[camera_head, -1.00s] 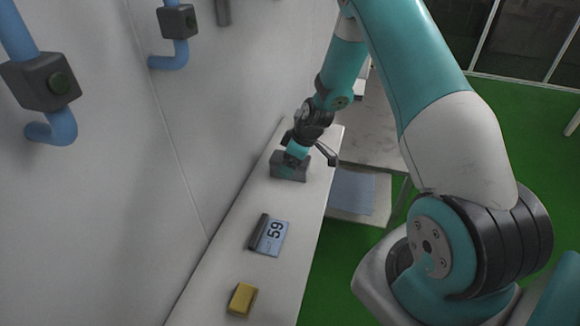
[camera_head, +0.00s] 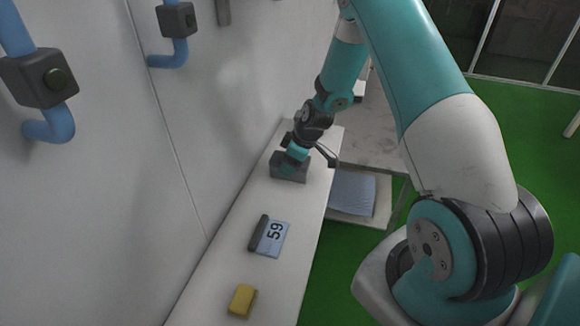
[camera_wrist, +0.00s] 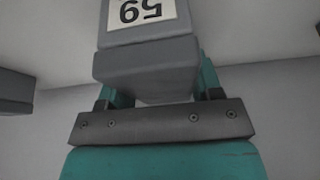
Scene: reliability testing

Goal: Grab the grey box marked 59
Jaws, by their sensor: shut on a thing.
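The grey box (camera_head: 290,174) is on the far part of the white shelf (camera_head: 234,226) in the head view. In the wrist view the grey box (camera_wrist: 146,62) shows close up, with a pale label (camera_wrist: 139,13) reading 59 upside down. My gripper (camera_head: 291,161) reaches down onto the box from above. In the wrist view my gripper (camera_wrist: 158,88) has its teal fingers on either side of the box, shut on it. I cannot tell whether the box touches the shelf, as its underside is hidden.
A pale blue card marked 59 (camera_head: 272,239) with a dark edge piece lies nearer on the shelf. A yellow block (camera_head: 242,300) lies nearest. The wall with blue pipe handles (camera_head: 50,122) runs along the left. A lower surface with a blue-grey pad (camera_head: 352,191) is to the right.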

